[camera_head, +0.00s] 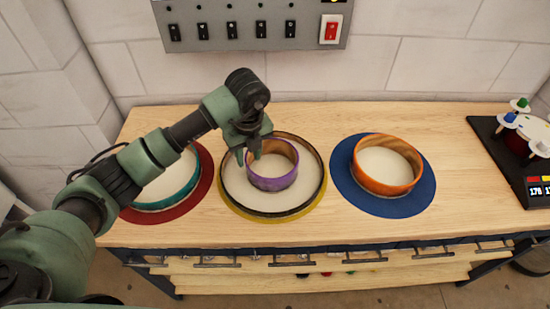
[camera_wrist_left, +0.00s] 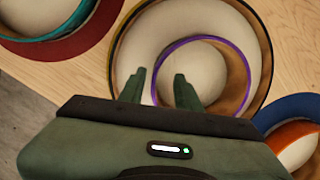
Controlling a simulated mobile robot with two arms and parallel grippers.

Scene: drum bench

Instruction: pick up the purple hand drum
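The purple hand drum (camera_head: 274,183) stands inside a large dark-rimmed drum (camera_head: 306,190) in the middle of the bench. It also shows as a purple-edged ring in the left wrist view (camera_wrist_left: 196,39). My left gripper (camera_head: 254,154) points down at the purple drum's left rear rim. In the left wrist view its two fingers (camera_wrist_left: 158,88) are apart, with the purple rim passing between them and a gap showing. Contact with the wall cannot be told. The hand hides the near part of the drum in the wrist view. My right gripper is not in view.
A teal drum (camera_head: 172,199) sits on a red mat to the left, partly behind my left arm. An orange drum (camera_head: 387,180) sits on a blue mat (camera_head: 362,205) to the right. A switch panel (camera_head: 250,40) is on the wall. A black device (camera_head: 508,170) stands far right.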

